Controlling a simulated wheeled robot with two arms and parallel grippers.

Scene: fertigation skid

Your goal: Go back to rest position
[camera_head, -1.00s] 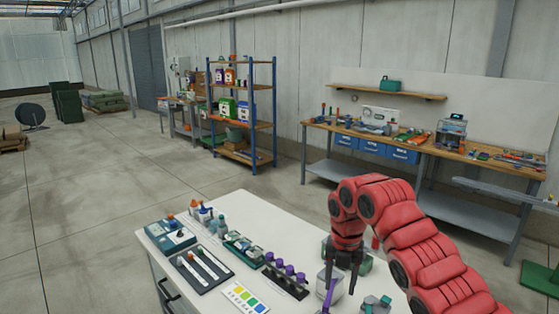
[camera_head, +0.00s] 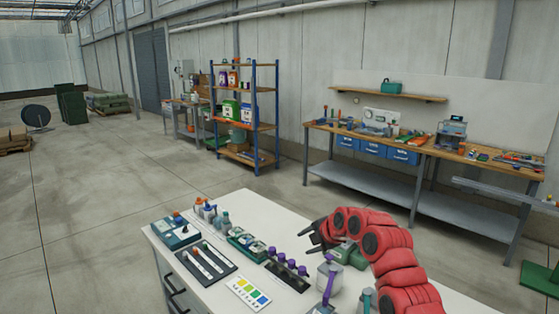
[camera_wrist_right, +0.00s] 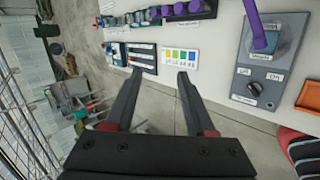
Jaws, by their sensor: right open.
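My right gripper (camera_head: 316,235) is open and empty above the right part of the white table in the head view. Its dark fingers point left, and the red arm comes in from the lower right. In the right wrist view the two fingers (camera_wrist_right: 160,78) are spread apart with nothing between them. Beyond them lie the colour chart (camera_wrist_right: 182,57) and a black tray (camera_wrist_right: 141,55). A grey box with a purple lever (camera_wrist_right: 262,60) and an Off/On knob stands at the right of that view. My left gripper does not show.
On the white table (camera_head: 200,280) stand the black tray with strips (camera_head: 206,262), a row of purple-capped pieces (camera_head: 288,268), the colour chart (camera_head: 249,293) and several small bottles (camera_head: 210,212). A workbench (camera_head: 400,145) and a blue shelf rack (camera_head: 277,110) stand behind. Floor at left is open.

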